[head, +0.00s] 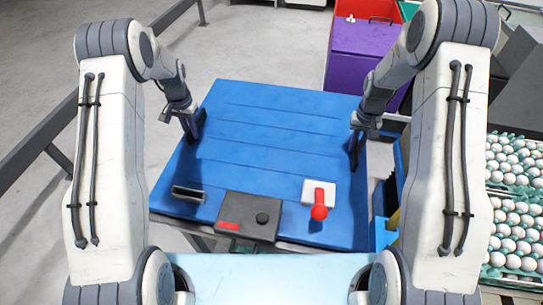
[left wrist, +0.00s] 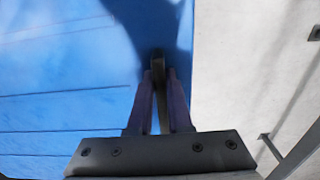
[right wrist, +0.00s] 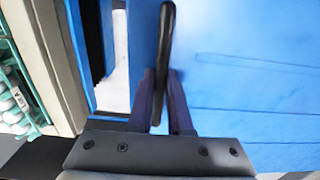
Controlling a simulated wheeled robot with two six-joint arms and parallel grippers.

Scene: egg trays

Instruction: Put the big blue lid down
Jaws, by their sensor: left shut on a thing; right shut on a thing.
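The big blue lid (head: 270,130) is a wide, grooved blue panel in the middle of the head view. It also shows in the left wrist view (left wrist: 60,70) and the right wrist view (right wrist: 250,60). My left gripper (head: 194,130) is shut on a dark handle (left wrist: 158,62) near the lid's left edge. My right gripper (head: 358,138) is shut on a dark handle (right wrist: 165,40) near its right edge. The handles are partly hidden by the fingers. I cannot tell whether the lid rests on something or hangs clear.
At the near side are a dark control box (head: 248,217), a red joystick on a white base (head: 319,192) and a black handle-like piece (head: 188,194). Egg trays (head: 515,215) stand at the right. A purple bin (head: 360,52) stands behind. A grey rail (head: 50,130) runs along the left.

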